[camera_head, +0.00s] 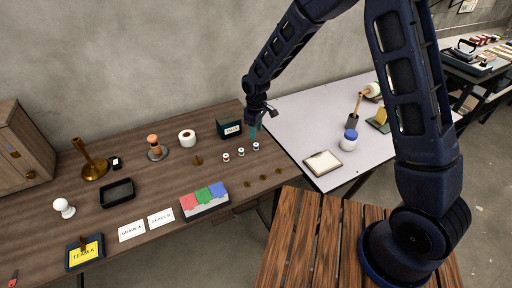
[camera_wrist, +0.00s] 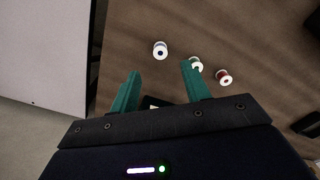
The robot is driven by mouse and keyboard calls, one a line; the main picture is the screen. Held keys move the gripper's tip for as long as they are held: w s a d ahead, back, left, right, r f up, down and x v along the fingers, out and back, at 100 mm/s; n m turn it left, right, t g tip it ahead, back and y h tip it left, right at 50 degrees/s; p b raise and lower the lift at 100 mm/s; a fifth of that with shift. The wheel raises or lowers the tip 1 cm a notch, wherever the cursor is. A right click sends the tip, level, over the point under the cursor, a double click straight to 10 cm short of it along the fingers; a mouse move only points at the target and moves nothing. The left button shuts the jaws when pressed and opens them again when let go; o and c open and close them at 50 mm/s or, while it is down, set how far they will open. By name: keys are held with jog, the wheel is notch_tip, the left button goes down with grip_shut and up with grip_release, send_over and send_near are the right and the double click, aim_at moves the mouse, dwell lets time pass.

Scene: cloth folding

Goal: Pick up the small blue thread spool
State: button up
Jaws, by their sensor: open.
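The small blue thread spool (camera_head: 256,147) stands on the brown wooden table, at the right end of a short row of spools. In the wrist view the blue spool (camera_wrist: 160,50) shows its pale top and dark centre hole, just beyond the gap between my fingertips. My gripper (camera_head: 252,132) has teal fingers and hangs above the table close to the spools. In the wrist view my gripper (camera_wrist: 160,70) is open, with nothing between its fingers. The exact height above the spool is hard to tell.
A green spool (camera_wrist: 196,64) is close beside my right finger in the wrist view, with a red spool (camera_wrist: 224,77) beyond it. A dark box (camera_head: 229,130) stands behind the row. The white table (camera_head: 290,115) adjoins at the right. Several small brass pieces lie in front.

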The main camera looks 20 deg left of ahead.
aim_at(256, 146)
notch_tip(256, 146, down, 8)
jog(key=shift+r, duration=0.25)
grip_shut()
dwell(0.3)
